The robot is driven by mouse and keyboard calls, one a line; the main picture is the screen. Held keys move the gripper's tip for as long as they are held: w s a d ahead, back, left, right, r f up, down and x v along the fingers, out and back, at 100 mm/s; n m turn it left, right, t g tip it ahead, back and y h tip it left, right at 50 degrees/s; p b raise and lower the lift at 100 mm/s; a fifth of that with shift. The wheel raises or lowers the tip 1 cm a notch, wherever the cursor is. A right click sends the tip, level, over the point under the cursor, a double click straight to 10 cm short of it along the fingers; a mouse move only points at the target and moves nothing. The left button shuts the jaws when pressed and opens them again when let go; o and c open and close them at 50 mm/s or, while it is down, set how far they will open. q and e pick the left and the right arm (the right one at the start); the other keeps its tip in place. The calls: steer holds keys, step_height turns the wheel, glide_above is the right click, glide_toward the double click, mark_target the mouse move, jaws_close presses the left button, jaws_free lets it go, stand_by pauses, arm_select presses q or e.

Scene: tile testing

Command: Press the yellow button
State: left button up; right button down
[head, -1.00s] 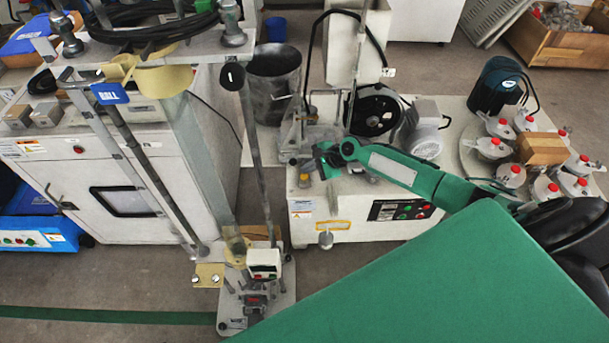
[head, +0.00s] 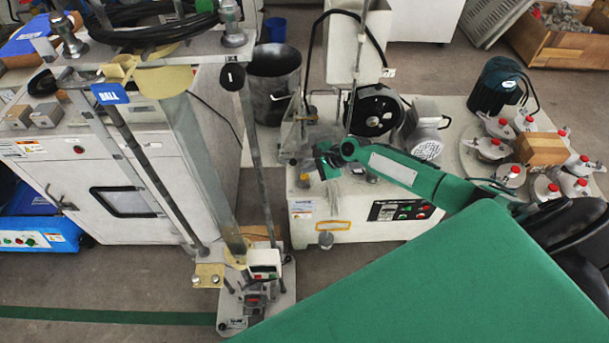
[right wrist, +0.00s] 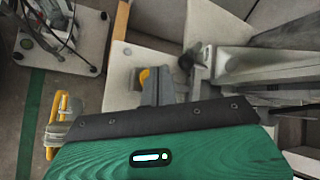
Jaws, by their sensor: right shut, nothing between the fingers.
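A small round yellow button (right wrist: 144,76) shows in the right wrist view, on a grey part just beyond the dark front edge of my wrist. My right gripper (head: 324,164) is shut and empty, over the left part of the white machine (head: 348,232). I cannot tell whether its tip touches the button. My left gripper is not in view.
A black wheel (head: 374,113) and motor stand behind my gripper. A tall metal stand rises at left. Red-capped fittings crowd the right.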

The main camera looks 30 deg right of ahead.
mark_target(308, 176)
stand_by(0.7)
steer(key=shift+f, duration=0.4)
steer(key=shift+f+b, duration=0.3)
steer(key=shift+f, duration=0.3)
stand_by(0.5)
stand_by(0.4)
steer(key=shift+r+p, duration=1)
steer(key=shift+p, duration=0.1)
steer(key=shift+r, duration=0.1)
step_height(308, 176, up, 5)
steer(key=p, duration=0.5)
steer(key=shift+p, duration=0.3)
